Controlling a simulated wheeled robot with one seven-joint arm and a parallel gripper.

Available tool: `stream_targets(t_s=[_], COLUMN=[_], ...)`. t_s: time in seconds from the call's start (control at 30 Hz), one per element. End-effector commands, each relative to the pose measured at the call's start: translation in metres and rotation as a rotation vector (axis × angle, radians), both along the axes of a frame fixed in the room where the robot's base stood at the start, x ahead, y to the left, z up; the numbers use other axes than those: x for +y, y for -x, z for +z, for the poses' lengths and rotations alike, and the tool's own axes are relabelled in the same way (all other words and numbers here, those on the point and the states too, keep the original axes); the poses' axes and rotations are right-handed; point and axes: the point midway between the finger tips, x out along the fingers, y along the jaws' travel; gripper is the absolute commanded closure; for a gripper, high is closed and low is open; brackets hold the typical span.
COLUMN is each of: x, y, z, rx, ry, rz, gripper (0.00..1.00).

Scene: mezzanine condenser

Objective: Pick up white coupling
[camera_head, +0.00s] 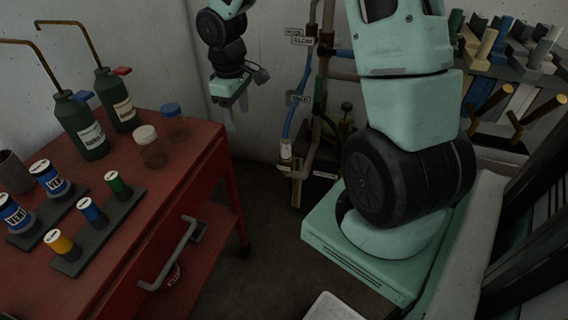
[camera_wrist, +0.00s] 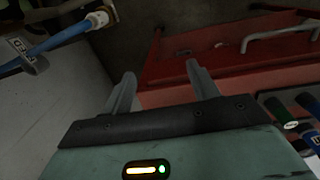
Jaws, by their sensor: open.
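The white coupling (camera_head: 286,150) is a small pale fitting at the lower end of a blue hose, by the pipework at the back wall in the head view. In the wrist view the white coupling (camera_wrist: 97,19) shows at the upper left, on the end of the blue hose. My gripper (camera_head: 230,118) hangs above the floor to the left of the coupling in the head view, apart from it. In the wrist view my gripper (camera_wrist: 160,76) has its two fingers spread with nothing between them.
A red cart (camera_head: 150,210) stands at the left with dark bottles (camera_head: 80,125), jars and several labelled cylinders on top. Copper pipes (camera_head: 318,100) and tags are close around the coupling. A rack of tools (camera_head: 515,70) is at the upper right. The floor between cart and pipes is clear.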

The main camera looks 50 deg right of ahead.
Motion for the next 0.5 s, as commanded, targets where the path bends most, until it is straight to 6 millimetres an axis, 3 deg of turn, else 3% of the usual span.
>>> stream_targets(t_s=[0.03, 0.2, 0.33, 0.5], x=[-0.036, -0.120, -0.154, -0.167], y=[-0.004, -0.004, 0.001, 0.004], z=[-0.025, -0.061, -0.076, -0.093], rx=[0.003, -0.004, -0.006, -0.003], ry=[0.001, 0.015, 0.023, 0.024], rz=[-0.040, -0.105, -0.131, -0.137], gripper=[0.41, 0.41, 0.41, 0.41])
